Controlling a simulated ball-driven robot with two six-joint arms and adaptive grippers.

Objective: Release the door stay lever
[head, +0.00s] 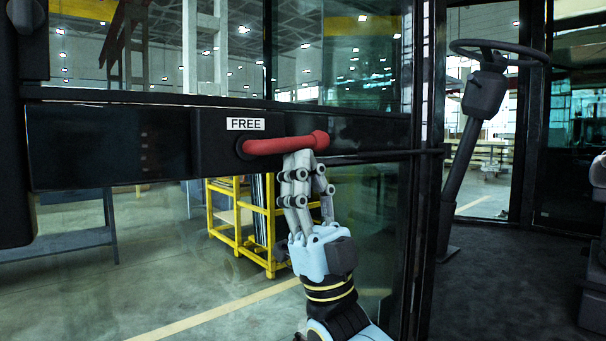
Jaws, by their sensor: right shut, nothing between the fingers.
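The door stay lever is a red handle (268,146) on the black crossbar of the glass cab door. It lies about horizontal, from a dark pivot on its left to a rounded knob on its right. A white label reading FREE (246,124) sits just above its left end. My right gripper (304,160) points up from below, with its fingertips at the underside of the lever near the knob. It is shut with nothing between the fingers; I cannot tell whether the tips touch the lever. My left gripper is not in view.
The black door crossbar (110,146) spans the left and middle. A dark door post stands right of my right gripper. Beyond it are a steering wheel (497,52) on a slanted column and dark cab floor. A yellow frame (224,222) stands behind the glass.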

